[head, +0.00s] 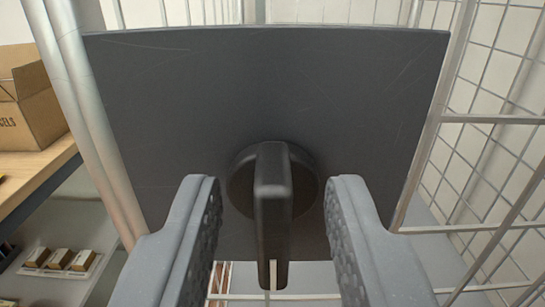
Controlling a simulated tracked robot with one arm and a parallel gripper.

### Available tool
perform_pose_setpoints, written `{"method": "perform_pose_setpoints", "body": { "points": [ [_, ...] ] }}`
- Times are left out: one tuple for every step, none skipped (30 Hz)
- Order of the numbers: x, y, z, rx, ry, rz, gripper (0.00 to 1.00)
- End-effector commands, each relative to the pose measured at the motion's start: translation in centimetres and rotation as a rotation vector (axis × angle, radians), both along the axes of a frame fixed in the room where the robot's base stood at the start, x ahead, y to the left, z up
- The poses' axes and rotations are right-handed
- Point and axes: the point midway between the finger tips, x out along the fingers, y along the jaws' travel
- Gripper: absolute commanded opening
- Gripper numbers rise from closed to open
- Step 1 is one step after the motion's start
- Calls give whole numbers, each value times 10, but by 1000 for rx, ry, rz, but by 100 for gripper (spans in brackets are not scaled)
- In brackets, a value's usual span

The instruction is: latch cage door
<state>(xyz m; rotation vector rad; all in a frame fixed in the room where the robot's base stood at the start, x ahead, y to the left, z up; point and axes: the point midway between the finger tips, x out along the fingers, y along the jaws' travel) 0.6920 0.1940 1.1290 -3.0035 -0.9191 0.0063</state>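The cage door (425,215) is a metal wire frame with a dark grey plate (270,90) on it. A black latch handle (272,205) stands out from a round base low on the plate, its bar pointing down. My gripper (275,215) is open, one finger on each side of the handle. A gap shows between the handle and each finger. The lower end of the handle reaches slightly below the plate's bottom edge.
A thick metal post (85,110) runs down the left of the plate. Further left is a wooden shelf (35,175) with a cardboard box (28,105), and small boxes (60,260) sit below.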

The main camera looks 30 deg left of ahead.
Motion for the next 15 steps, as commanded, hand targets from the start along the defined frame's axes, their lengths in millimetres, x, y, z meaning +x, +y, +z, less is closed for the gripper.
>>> {"method": "perform_pose_setpoints", "body": {
  "points": [
    [2,2,0,1,-1,1,32],
    [3,3,0,1,-1,1,32],
    [4,3,1,0,-2,1,32],
    [5,4,1,0,-2,1,32],
    [5,4,1,0,-2,1,32],
    [5,4,1,1,-3,1,32],
    [5,4,1,1,-3,1,32],
    [5,4,1,1,-3,1,32],
    [5,4,1,1,-3,0,32],
    [5,4,1,1,-3,0,32],
    [5,4,1,1,-3,0,32],
    [5,4,1,1,-3,0,29],
    [5,4,1,1,-3,0,21],
    [5,4,1,1,-3,0,12],
    [5,3,1,1,-3,0,1]
  ]
}}
